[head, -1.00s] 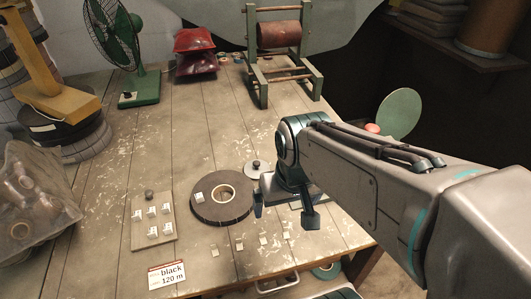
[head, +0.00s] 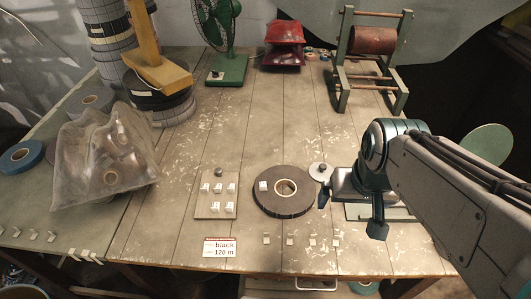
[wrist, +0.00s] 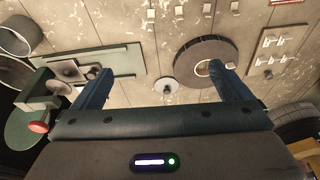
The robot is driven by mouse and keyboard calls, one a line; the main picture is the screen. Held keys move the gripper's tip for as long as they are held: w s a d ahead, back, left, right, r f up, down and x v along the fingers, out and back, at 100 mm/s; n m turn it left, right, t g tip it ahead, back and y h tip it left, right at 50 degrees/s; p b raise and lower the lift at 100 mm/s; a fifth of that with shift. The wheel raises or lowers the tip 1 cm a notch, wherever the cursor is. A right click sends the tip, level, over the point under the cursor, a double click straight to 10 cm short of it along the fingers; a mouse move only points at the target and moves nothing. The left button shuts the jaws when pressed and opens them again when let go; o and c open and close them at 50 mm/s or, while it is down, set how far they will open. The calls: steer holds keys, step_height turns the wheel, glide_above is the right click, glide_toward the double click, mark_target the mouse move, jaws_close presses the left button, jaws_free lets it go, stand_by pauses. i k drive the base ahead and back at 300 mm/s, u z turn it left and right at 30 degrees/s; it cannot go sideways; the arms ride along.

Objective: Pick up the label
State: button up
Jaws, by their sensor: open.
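The label, a small white card with a red band and the words "black 120 m" (head: 220,248), lies flat near the front edge of the table (head: 165,240). Only a sliver of it shows at the top right of the wrist view (wrist: 285,2). My gripper (head: 350,212) is open and empty. It is above the table, to the right of the black tape roll (head: 262,203) and well to the right of the label. In the wrist view its two fingers (wrist: 162,72) are spread apart, and the right one overlaps the roll (wrist: 190,52).
A board with small white clips (head: 230,210) lies behind the label. Several small pale pieces (head: 290,241) lie along the front right. A grey disc with a knob (head: 319,174) sits beside the roll. A fan (head: 228,70), a clear bag (head: 105,165) and a winding frame (head: 343,75) stand farther off.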

mark_target(263, 186)
steer(key=u, duration=2.2)
steer(key=k, duration=0.9)
steer(key=z, duration=0.9)
steer(key=i, duration=0.5)
steer(key=z, duration=0.1)
